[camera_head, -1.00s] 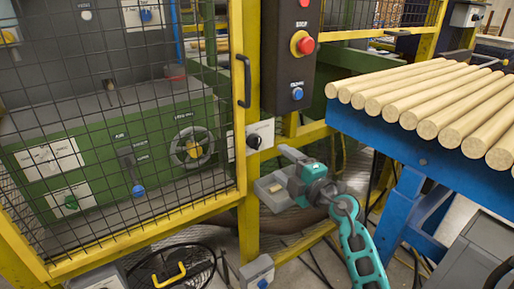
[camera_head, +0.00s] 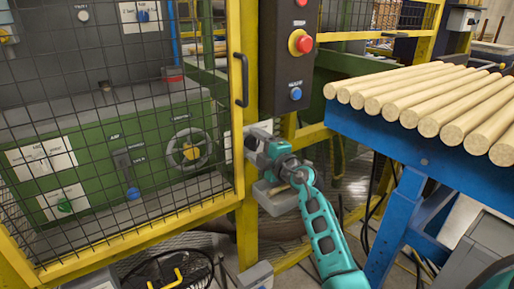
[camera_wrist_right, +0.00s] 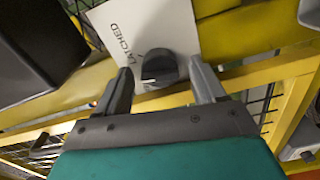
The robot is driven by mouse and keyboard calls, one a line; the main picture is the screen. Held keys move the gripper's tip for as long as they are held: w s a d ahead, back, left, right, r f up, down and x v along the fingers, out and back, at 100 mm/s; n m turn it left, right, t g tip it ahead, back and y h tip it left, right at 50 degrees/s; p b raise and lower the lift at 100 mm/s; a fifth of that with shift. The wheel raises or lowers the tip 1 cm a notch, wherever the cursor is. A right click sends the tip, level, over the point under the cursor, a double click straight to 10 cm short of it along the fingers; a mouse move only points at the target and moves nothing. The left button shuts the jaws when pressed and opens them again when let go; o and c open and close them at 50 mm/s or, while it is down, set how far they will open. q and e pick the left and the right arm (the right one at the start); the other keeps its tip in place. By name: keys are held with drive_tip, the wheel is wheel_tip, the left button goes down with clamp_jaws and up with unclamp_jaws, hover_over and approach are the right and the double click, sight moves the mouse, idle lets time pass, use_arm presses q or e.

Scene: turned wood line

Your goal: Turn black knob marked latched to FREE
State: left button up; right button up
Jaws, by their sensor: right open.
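The black knob (camera_wrist_right: 160,68) sits on a white plate (camera_wrist_right: 142,28) printed LATCHED, in the right wrist view. A pale mark on the knob shows at its left side. My right gripper (camera_wrist_right: 163,82) is open, with one finger on each side of the knob; I cannot tell whether either finger touches it. In the head view my right gripper (camera_head: 256,148) is at the yellow post beside the mesh door and hides the knob. The plate's edge shows there behind the gripper. The FREE marking is not readable in either view. My left gripper is not in view.
A mesh door (camera_head: 120,120) with a dark handle (camera_head: 239,80) stands left of the post. A dark control box (camera_head: 289,50) with red and blue buttons hangs above my right gripper. A blue table (camera_head: 390,140) bearing several wooden rods is at right.

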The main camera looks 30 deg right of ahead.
drive_tip(key=shift+c, duration=0.4)
drive_tip(key=c, duration=1)
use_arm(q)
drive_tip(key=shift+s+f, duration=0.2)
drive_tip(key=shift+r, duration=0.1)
